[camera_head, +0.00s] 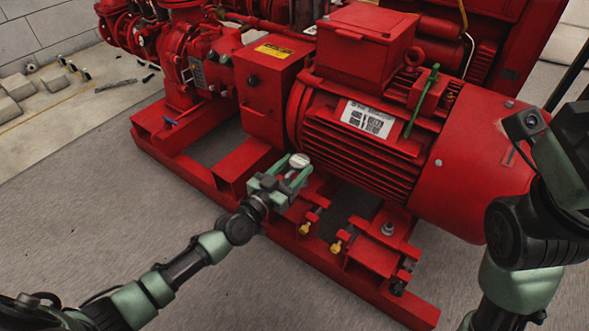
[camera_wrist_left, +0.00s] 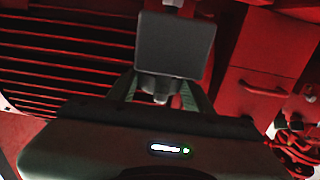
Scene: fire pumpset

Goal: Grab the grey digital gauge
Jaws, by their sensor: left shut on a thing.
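My left gripper (camera_head: 284,176) is shut on the grey digital gauge (camera_head: 299,161), which shows as a small pale grey round shape at its fingertips. In the left wrist view, the gauge (camera_wrist_left: 175,45) shows as a dark grey, square-looking body with a short stem between the fingers. The gripper's fingers (camera_wrist_left: 162,95) stand on either side of this stem. The gauge is in front of the red pumpset, near its motor. The fingers hide part of the stem. My right arm shows at the right edge, but its gripper is out of view.
The red motor (camera_head: 365,135) stands just behind and to the right of the gauge. The red base frame (camera_head: 385,262) runs below, with yellow fittings (camera_head: 336,247). Grey floor (camera_head: 80,220) is open at the left. Loose blocks (camera_head: 18,87) lie by the wall.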

